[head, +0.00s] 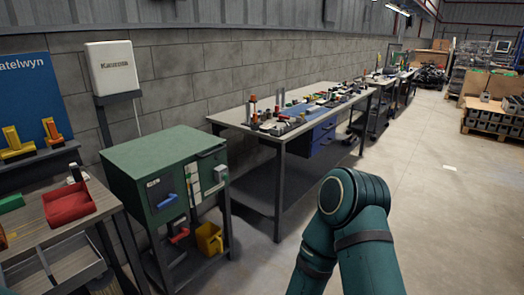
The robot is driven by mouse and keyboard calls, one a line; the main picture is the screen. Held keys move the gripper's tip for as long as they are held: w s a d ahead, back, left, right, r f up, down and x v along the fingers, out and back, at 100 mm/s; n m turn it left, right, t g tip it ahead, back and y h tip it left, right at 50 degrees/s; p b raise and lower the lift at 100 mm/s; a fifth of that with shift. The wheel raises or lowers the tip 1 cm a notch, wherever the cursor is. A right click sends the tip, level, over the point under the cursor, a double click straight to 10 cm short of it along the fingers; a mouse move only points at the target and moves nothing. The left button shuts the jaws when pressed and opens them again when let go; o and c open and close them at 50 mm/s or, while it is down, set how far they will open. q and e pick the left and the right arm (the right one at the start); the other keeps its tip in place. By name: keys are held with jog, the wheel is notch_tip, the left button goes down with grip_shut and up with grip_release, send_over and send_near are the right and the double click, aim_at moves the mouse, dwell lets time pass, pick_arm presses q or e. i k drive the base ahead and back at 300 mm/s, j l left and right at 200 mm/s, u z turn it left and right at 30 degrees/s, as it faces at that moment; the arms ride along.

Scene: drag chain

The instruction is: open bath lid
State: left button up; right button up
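A green metal box (160,200) stands on dark legs left of centre against the block wall. I take it to be the bath, but no label confirms this. Its flat green top (163,148) looks closed. A blue handle (165,200) is on its front. A row of pale control-like pieces (194,186) is on its right part. The inside is hidden. One of my teal arms shows its bent elbow at the lower right, well apart from the box. Neither gripper is in the picture.
A workbench with a red tray (69,204) stands at the left. A long table (232,115) covered with small parts stands right of the green box. A yellow bin (210,238) hangs low at the box's right side. Open grey floor (440,215) lies on the right.

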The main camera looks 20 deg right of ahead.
aim_at(140, 158)
jog(key=z, duration=0.25)
jog(key=i+l, duration=0.2)
jog(key=i, duration=0.25)
jog(key=i+l+z, duration=0.15)
jog(key=i, duration=0.25)
jog(key=i+l, duration=0.25)
jog(key=i, duration=0.2)
jog(key=i+l+z, duration=0.1)
jog(key=i, duration=0.35)
jog(key=l, duration=0.05)
